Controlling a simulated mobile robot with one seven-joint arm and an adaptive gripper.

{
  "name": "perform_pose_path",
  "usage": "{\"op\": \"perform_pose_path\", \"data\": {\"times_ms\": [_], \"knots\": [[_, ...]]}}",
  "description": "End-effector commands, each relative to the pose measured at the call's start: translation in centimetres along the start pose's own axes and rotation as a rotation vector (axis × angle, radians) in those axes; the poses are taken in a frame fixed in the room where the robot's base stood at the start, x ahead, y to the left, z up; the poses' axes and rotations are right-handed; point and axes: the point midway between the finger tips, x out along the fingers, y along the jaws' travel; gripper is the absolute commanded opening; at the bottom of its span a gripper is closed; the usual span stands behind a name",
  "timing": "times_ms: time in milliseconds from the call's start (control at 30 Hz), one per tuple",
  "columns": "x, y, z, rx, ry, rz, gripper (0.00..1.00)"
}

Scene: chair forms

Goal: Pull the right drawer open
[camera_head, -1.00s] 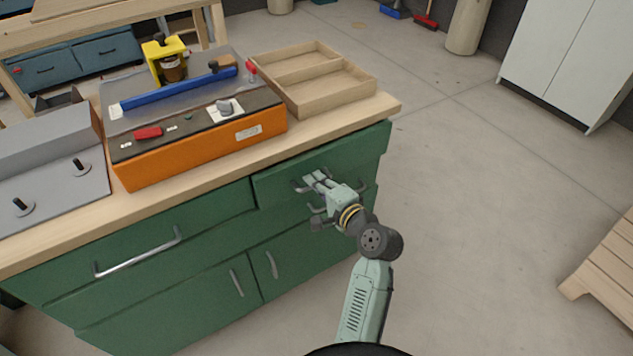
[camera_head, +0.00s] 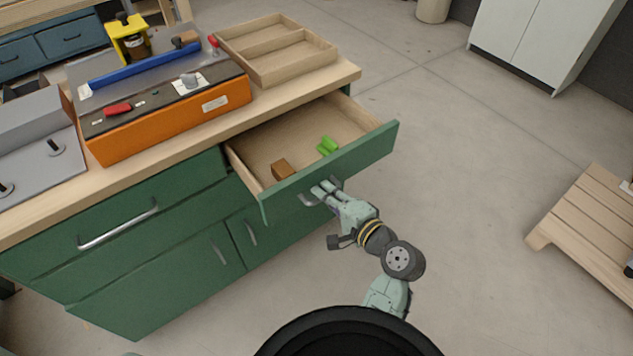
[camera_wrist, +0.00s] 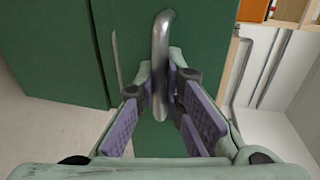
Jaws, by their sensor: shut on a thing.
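The right drawer (camera_head: 333,163) of the green workbench stands well open, with its wooden inside in view in the head view. A brown block (camera_head: 283,169) and a bright green piece (camera_head: 327,146) lie in it. My gripper (camera_head: 324,192) is at the drawer's front, shut on its metal handle. In the wrist view, the handle (camera_wrist: 162,45) passes between the purple-padded fingers of my gripper (camera_wrist: 162,95), against the green drawer front. The fingers hide part of the handle.
The left drawer with its long handle (camera_head: 118,228) is shut. An orange tool box (camera_head: 170,123) and an empty wooden tray (camera_head: 277,50) stand on the worktop. A wooden pallet (camera_head: 590,218) lies at the right. The floor between is clear.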

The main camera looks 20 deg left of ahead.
Motion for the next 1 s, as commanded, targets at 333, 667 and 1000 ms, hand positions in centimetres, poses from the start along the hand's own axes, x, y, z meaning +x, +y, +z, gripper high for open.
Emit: {"op": "perform_pose_path", "data": {"times_ms": [333,667,1000], "knots": [[-0.78,0.17,0.0,0.0,-0.001,0.0,0.0],[-0.75,0.16,-0.01,0.0,0.0,0.0,0.18],[-0.8,-0.18,-0.03,-0.001,0.0,-0.001,0.18]]}}
